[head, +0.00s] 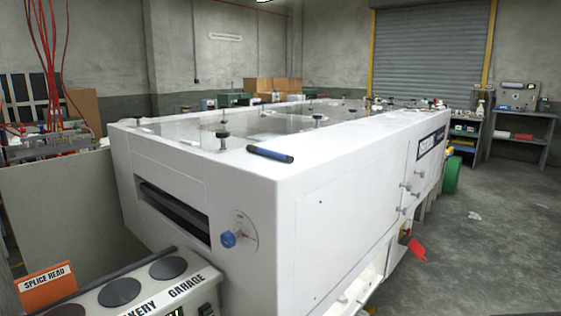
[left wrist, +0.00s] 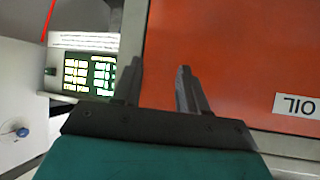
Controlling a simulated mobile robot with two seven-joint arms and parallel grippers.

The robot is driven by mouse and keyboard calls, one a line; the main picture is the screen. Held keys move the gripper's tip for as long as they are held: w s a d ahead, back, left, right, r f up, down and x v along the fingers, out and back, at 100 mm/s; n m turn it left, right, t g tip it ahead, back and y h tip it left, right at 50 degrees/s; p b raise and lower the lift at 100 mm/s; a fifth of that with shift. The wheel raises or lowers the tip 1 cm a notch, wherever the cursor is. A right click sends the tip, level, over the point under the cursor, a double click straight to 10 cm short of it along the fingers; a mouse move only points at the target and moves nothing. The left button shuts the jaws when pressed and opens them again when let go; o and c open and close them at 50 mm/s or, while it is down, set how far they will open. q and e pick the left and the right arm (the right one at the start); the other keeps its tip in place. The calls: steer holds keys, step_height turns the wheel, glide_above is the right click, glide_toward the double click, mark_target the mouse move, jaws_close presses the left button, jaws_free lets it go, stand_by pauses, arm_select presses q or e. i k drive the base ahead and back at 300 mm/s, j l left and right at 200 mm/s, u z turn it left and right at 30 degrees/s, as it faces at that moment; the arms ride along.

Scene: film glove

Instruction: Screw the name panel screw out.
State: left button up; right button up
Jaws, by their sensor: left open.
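A large white machine (head: 310,220) fills the middle of the head view. A dark name panel (head: 431,144) with white lettering sits on its long right side, near the far end. Several small pale knobs or screw heads (head: 405,187) stick out of that side below and left of the panel. I cannot tell which is the name panel screw. My left gripper (left wrist: 159,82) is open and empty in the left wrist view, in front of an orange panel, away from the name panel. My right gripper is in neither view.
A blue knob (head: 228,239) is on the machine's near end. A blue-black tool (head: 270,154) lies on its top. A counter with round dark plates (head: 120,292) stands front left. The orange panel (left wrist: 230,60) carries an upside-down OIL label. Floor (head: 500,230) at right is mostly clear.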

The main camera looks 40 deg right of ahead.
mark_target(423, 173)
steer(key=z, duration=2.4)
